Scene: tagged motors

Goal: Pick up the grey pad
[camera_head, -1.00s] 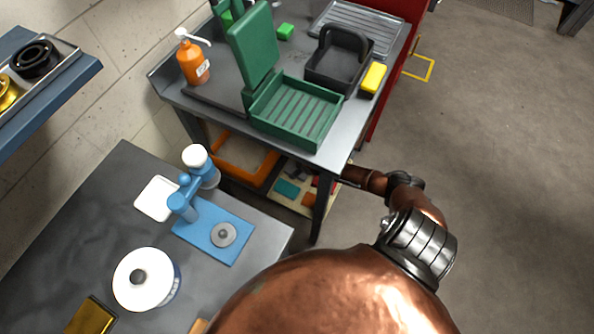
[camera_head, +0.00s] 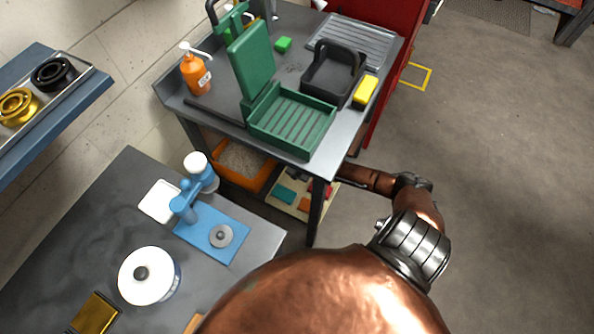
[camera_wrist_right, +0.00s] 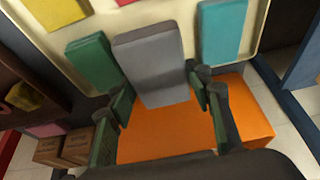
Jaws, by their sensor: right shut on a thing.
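The grey pad (camera_wrist_right: 155,75) is a flat block in the middle of the right wrist view. My right gripper (camera_wrist_right: 158,90) has a dark finger on each side of it and is shut on it. A cream tray (camera_wrist_right: 270,12) lies beyond the pad. In the head view my right arm reaches under the bench toward the low tray (camera_head: 296,211), and the grey pad cannot be made out there. My left gripper is out of view.
The grey bench (camera_head: 357,118) stands above the low shelf, with a leg (camera_head: 315,215) close by. An orange bin (camera_head: 225,172) sits left of the tray. A second table (camera_head: 95,205) holds a blue stand (camera_head: 215,235). The floor at right is clear.

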